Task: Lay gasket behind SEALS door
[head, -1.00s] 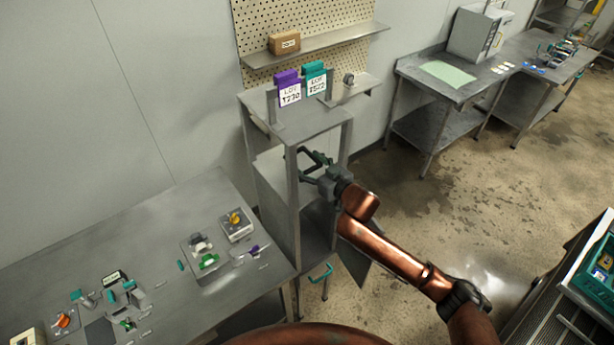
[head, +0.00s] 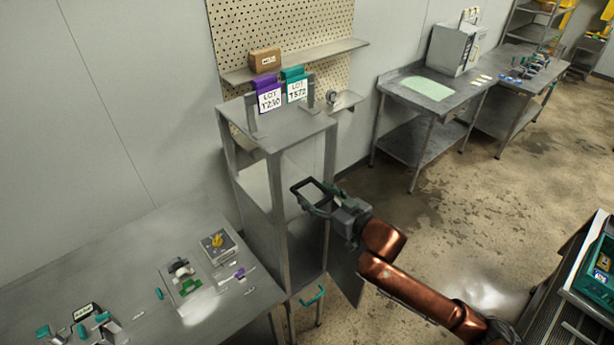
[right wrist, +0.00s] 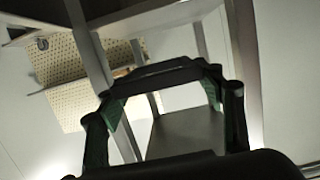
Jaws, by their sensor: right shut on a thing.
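A dark rectangular ring, which looks like the gasket (head: 300,182), is in my right gripper (head: 318,202). In the right wrist view a dark bar of the gasket (right wrist: 155,80) spans the two green-padded fingers (right wrist: 165,110). The gripper is shut on it, with the fingers far apart. In the head view it hangs in the air before the upper opening of a tall steel cabinet (head: 279,200), overlapping its right post. A grey panel, probably the cabinet's door (head: 347,275), stands open below my arm. No SEALS label is readable. My left gripper is out of view.
Purple (head: 268,92) and teal (head: 295,85) lot tags stand on the cabinet top. A pegboard shelf with a brown box (head: 265,60) is behind. A teal handle (head: 313,297) sticks out low at the cabinet front. A bench (head: 150,250) with parts is left.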

